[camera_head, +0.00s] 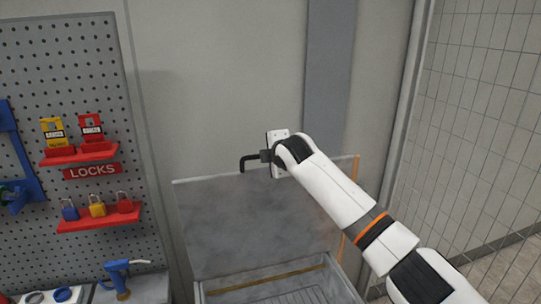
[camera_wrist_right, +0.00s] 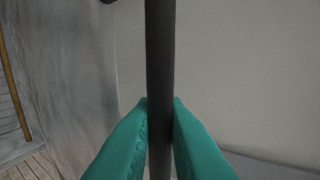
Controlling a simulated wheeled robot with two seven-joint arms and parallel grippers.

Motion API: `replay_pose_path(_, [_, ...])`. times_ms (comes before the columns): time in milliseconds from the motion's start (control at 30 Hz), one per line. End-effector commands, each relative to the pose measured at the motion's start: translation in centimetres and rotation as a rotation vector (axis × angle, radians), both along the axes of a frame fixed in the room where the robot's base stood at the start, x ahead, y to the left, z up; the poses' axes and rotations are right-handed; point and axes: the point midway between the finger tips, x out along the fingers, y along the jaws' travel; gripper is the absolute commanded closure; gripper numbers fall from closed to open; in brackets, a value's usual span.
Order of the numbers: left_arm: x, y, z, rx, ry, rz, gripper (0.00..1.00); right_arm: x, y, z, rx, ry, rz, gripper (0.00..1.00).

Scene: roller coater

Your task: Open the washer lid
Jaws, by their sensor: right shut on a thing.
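The washer lid (camera_head: 255,220) is a grey panel in the head view. It stands raised, close to upright, at the back of the washer (camera_head: 200,292), whose inside shows below it. A black bent handle (camera_head: 247,160) sticks out near the lid's top edge. My right gripper (camera_head: 266,156) is at this handle, and my arm hides part of the lid's right side. In the right wrist view, the teal fingers of my right gripper (camera_wrist_right: 160,108) are shut on a dark bar (camera_wrist_right: 160,45), the handle. My left gripper is not in view.
A grey pegboard (camera_head: 75,100) with red lock shelves (camera_head: 90,222) stands at the left. A blue tool (camera_head: 122,272) is at the lower left. A plain wall is behind the lid, and a tiled wall (camera_head: 480,120) is at the right.

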Motion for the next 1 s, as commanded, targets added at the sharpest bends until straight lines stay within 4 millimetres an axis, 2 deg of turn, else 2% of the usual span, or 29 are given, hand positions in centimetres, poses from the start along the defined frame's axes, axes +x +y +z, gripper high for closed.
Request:
replay_pose_path(233, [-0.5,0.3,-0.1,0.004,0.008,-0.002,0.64,0.0,-0.1,-0.2,-0.001,0.003,-0.001,1.00])
replay_pose_path(267, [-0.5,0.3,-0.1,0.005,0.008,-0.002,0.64,0.0,-0.1,-0.2,-0.001,0.003,-0.001,0.83])
replay_pose_path(300, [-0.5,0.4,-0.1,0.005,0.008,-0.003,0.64,0.0,-0.1,-0.2,-0.001,0.003,-0.001,0.81])
replay_pose_path(667, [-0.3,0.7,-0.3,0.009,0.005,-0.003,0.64,-0.3,-0.1,0.1,0.001,-0.002,0.001,0.81])
replay_pose_path(867, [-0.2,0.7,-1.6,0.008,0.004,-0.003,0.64,-2.2,-0.8,0.8,0.001,-0.003,0.001,0.81])
replay_pose_path(1000, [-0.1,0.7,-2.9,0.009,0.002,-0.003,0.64,-4.4,-1.7,1.9,0.002,-0.005,0.001,0.81])
